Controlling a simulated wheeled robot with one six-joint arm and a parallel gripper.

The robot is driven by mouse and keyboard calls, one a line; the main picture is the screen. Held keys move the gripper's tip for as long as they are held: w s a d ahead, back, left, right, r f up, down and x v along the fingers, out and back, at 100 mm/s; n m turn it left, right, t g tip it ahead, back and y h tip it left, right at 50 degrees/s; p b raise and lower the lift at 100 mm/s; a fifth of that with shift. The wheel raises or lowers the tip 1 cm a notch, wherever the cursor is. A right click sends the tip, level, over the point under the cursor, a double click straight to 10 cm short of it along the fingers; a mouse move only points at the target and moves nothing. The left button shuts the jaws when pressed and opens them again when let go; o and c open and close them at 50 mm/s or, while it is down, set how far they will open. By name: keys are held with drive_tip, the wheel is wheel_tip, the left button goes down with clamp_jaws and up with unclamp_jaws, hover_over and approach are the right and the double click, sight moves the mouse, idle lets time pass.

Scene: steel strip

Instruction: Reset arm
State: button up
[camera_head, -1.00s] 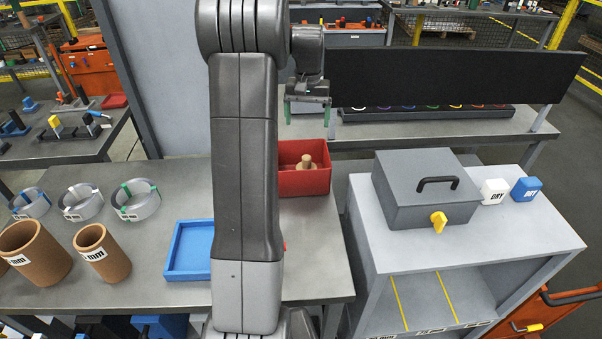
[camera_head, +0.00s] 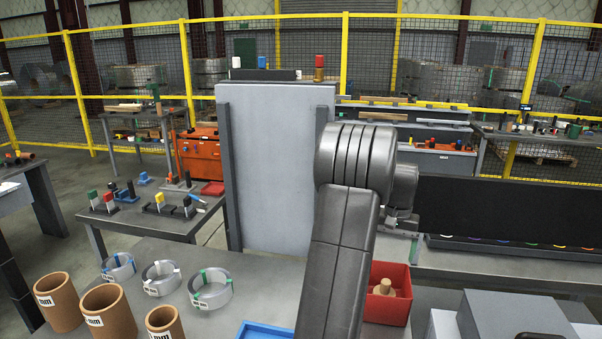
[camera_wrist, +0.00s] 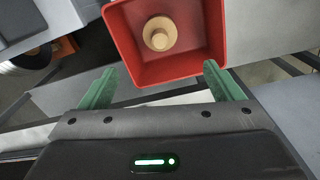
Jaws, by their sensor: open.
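My gripper shows in the wrist view with its two green fingers (camera_wrist: 162,85) spread wide apart and nothing between them. A red bin (camera_wrist: 118,28) lies beyond the fingertips in that view, with a tan wooden piece (camera_wrist: 160,34) inside it. In the head view my arm rises in front of the bench, bent at the elbow. The fingers are mostly hidden there behind the arm. The red bin (camera_head: 398,314) stands on the bench just right of my arm, with the wooden piece (camera_head: 383,288) in it.
Several steel strip coils (camera_head: 212,290) and brown cardboard tubes (camera_head: 108,308) stand on the grey bench at left. A blue tray (camera_head: 262,330) is partly hidden by my arm. A tall grey panel (camera_head: 278,170) and a long black board (camera_head: 500,208) stand behind. A grey box (camera_head: 515,315) is at lower right.

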sight(387, 281)
wheel_tip(387, 281, down, 8)
drive_tip(key=shift+f+p, duration=0.15)
drive_tip(key=shift+p, duration=0.75)
drive_tip(key=shift+r+p, duration=0.6)
drive_tip(key=shift+r, duration=1.75)
